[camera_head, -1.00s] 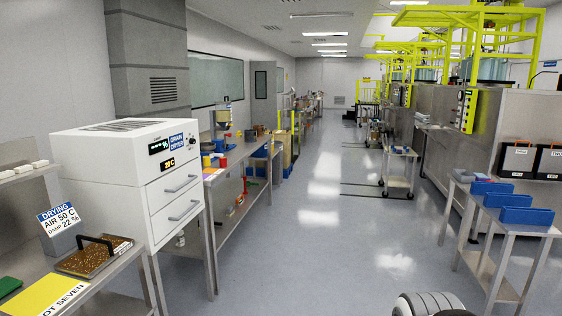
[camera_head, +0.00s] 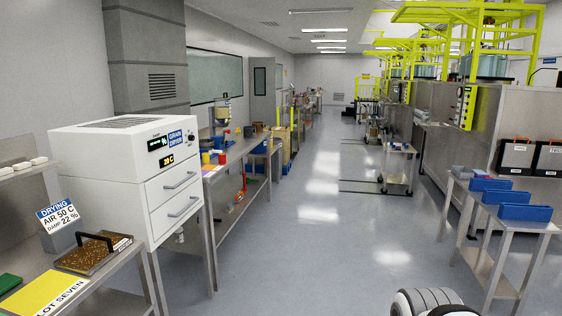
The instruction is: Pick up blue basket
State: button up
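Several blue open bins stand in a row on a metal table at the right: a near one (camera_head: 526,213), a middle one (camera_head: 506,197) and a far one (camera_head: 490,184). I cannot tell which of them is the blue basket of the task. All stand upright and apart from my arm. A white rounded part of my own arm shows at the bottom edge, right of centre. My gripper itself is not in view.
A white grain dryer (camera_head: 125,185) stands at the left, with a brown grain tray (camera_head: 93,252) on the bench before it. A long bench (camera_head: 230,152) runs along the left wall. A cart (camera_head: 398,150) stands farther down the aisle. The grey floor (camera_head: 330,260) between is clear.

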aim_at(249, 132)
jog(key=z, duration=0.2)
jog(key=i, duration=1.55)
jog(key=z, duration=0.4)
jog(key=i, duration=3.15)
jog(key=u, duration=0.25)
jog(key=i, duration=1.6)
jog(key=u, duration=0.7)
jog(key=i, duration=1.35)
jog(key=u, duration=1.75)
jog(key=i, duration=1.2)
jog(key=u, duration=0.5)
